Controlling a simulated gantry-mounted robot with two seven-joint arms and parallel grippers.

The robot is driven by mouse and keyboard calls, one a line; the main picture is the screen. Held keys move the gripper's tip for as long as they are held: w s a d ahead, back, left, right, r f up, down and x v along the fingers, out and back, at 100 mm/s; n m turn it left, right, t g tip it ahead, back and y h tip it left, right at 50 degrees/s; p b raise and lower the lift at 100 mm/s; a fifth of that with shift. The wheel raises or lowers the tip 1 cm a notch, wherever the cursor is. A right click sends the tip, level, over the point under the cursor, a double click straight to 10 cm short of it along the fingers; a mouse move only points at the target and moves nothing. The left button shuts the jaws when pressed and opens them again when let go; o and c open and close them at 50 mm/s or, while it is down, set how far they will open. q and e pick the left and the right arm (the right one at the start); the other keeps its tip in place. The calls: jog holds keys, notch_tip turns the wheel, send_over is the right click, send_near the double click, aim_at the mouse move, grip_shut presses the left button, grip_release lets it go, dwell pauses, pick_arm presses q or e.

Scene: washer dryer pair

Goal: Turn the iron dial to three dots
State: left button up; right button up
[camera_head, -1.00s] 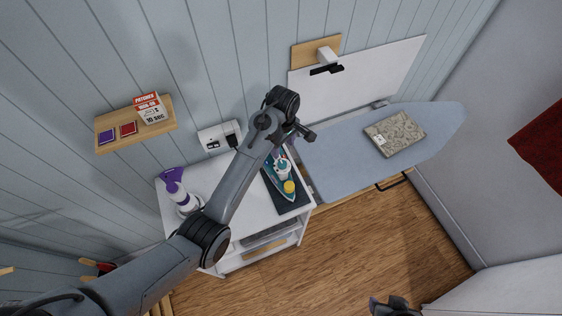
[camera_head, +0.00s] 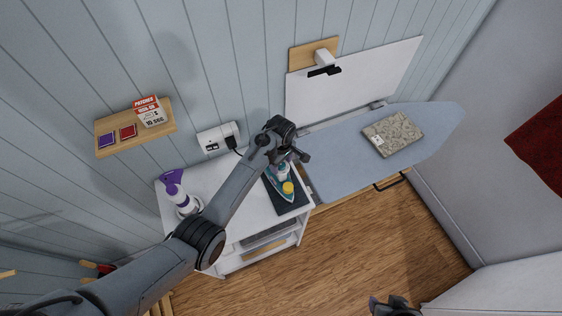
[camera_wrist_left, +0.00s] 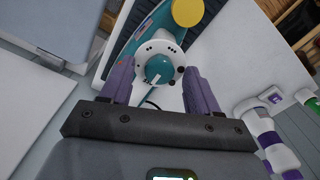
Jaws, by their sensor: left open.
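The iron (camera_head: 286,188) is teal and white with a yellow cap, and it rests on a dark mat (camera_head: 294,207) on the white cabinet. Its teal dial (camera_wrist_left: 159,69) has a pale pointer mark and sits in a white ring with dark markings in the left wrist view. I cannot tell which marking it points to. My left gripper (camera_head: 298,157) is over the iron's back end. Its purple fingers are open, one on each side of the dial, and I see no clear contact. In the head view the arm hides the dial. My right gripper (camera_head: 394,306) shows only partly at the bottom edge.
A purple-topped spray bottle (camera_head: 181,196) stands left on the cabinet (camera_head: 232,218). The ironing board (camera_head: 340,160) with a folded patterned cloth (camera_head: 392,134) is to the right. A wall outlet (camera_head: 217,138) with a plugged cord and a small shelf (camera_head: 137,131) are behind.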

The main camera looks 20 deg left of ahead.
pick_arm(q)
jog(key=c, duration=1)
jog(key=shift+c, duration=0.2)
jog(key=shift+r, duration=0.1)
